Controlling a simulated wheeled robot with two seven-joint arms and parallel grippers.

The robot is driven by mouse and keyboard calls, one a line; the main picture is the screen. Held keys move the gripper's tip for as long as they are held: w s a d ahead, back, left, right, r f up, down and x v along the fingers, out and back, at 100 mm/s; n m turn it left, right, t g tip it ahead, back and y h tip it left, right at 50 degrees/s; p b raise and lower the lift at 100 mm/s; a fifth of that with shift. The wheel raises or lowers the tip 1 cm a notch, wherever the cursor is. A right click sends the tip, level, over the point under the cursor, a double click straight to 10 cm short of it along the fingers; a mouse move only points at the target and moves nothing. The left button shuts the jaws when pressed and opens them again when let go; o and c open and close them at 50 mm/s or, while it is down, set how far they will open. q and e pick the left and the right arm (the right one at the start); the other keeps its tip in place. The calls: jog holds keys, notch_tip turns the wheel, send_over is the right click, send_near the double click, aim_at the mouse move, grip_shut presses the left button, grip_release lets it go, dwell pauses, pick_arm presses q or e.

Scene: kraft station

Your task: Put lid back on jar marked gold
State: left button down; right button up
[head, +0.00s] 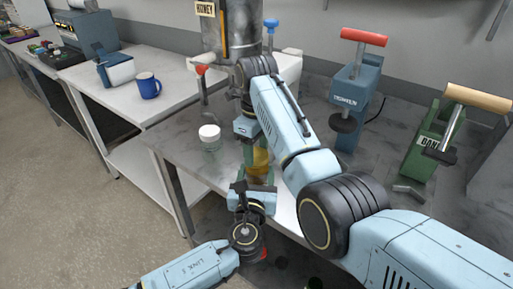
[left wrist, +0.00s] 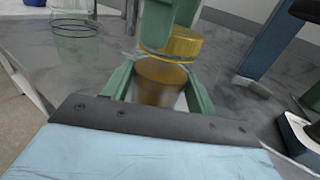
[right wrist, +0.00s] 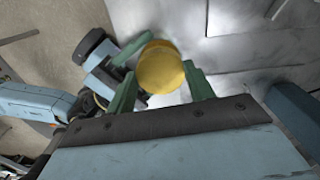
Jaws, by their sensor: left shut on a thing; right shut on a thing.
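A gold lid (left wrist: 175,45) is gripped between the green fingers of my right gripper (left wrist: 167,28), just above the jar. It shows from above in the right wrist view (right wrist: 160,70), between the fingertips. A clear jar with amber-brown contents (left wrist: 160,82) stands between the green fingers of my left gripper (left wrist: 158,95), which is shut on it. The lid looks slightly tilted and a little right of the jar's mouth in the left wrist view. I cannot tell whether it touches the rim. No marking is readable on the jar.
A blue mug (head: 148,85) is on the far-left table.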

pick_arm(q)
jog(key=shift+f, duration=0.1)
pick_arm(e)
jog(key=o, duration=0.9)
jog(key=shift+o, duration=0.2)
jog(key=shift+r, duration=2.3)
jog(key=shift+c, duration=0.4)
